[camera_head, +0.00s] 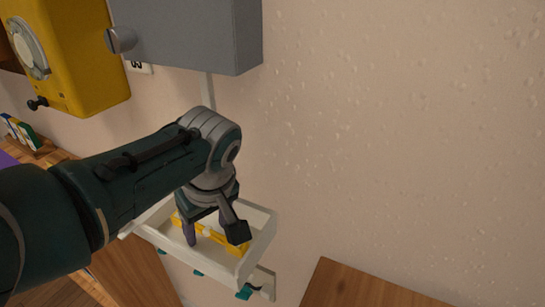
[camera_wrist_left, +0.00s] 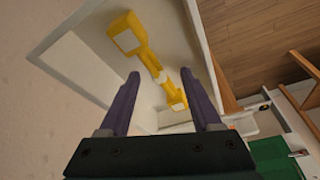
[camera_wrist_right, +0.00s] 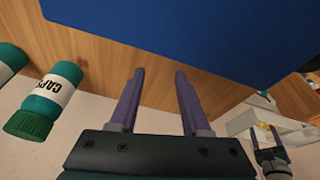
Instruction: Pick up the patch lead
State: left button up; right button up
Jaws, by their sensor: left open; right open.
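My left gripper (camera_head: 213,238) is over the tray, pointing down. In the left wrist view its open fingers (camera_wrist_left: 160,75) stand either side of the lead's middle part. I cannot tell how far above it they are. The gripper hides part of the lead in the head view.
The white tray (camera_head: 262,217) has raised walls close around the left gripper. In the right wrist view, a green-capped bottle (camera_wrist_right: 55,90) is at left, near the blue panel (camera_wrist_right: 220,30).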

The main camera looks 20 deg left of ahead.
pick_arm(q)
jog(key=shift+c, duration=0.4)
grip_shut()
dwell(0.9)
